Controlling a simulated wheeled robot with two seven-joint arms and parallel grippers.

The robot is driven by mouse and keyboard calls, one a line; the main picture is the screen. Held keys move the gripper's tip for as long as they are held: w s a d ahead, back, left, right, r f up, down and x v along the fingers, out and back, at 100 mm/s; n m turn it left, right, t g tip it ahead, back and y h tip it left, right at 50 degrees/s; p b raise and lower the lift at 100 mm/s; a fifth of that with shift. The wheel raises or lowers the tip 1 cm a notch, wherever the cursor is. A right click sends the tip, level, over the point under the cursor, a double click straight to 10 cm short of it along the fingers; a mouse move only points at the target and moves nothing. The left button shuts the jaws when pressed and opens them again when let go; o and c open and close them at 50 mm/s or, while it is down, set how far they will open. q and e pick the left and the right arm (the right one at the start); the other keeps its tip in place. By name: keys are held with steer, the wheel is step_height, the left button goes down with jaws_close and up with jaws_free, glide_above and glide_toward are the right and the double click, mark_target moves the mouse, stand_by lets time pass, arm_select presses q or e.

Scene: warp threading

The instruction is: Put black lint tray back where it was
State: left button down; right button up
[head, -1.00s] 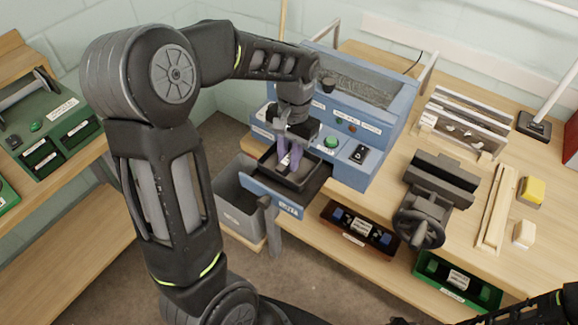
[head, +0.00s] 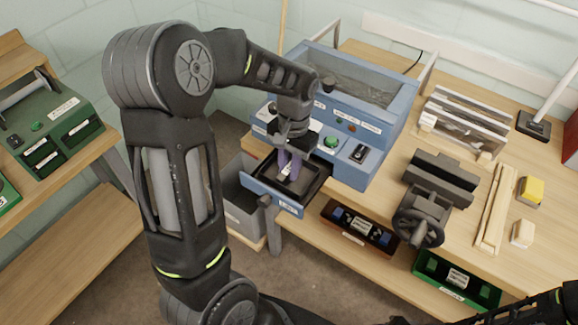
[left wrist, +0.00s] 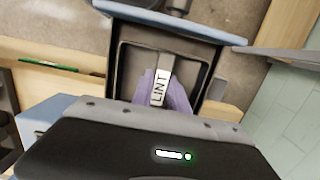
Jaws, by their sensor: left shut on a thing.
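The black lint tray (head: 313,184) sits inside the pulled-out drawer (head: 271,197) of the blue machine (head: 347,130). In the left wrist view the tray (left wrist: 193,49) lies within the drawer's dark walls, behind the blue drawer front (left wrist: 180,22). My left gripper (head: 288,166) points down from above, its purple fingers shut on the tray's middle grip, which bears a white "LINT" label (left wrist: 161,87). The fingers hide part of the tray's floor. I cannot tell whether the tray rests fully on the drawer's bottom. A piece of my right arm shows at the bottom right; its gripper is not visible.
A grey bin (head: 240,200) stands below the drawer on the left. A brown tray (head: 358,233) and a green tray (head: 456,280) are under the bench top. A dark vise-like device (head: 425,215) stands on the bench to the right. A green machine (head: 50,140) is at far left.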

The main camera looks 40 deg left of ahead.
arm_select(q)
steer(key=c, duration=1.3)
jaws_free()
step_height(320, 180, up, 12)
steer(key=w, duration=0.1)
steer(key=shift+w+b, duration=0.25)
steer(key=shift+b, duration=0.1)
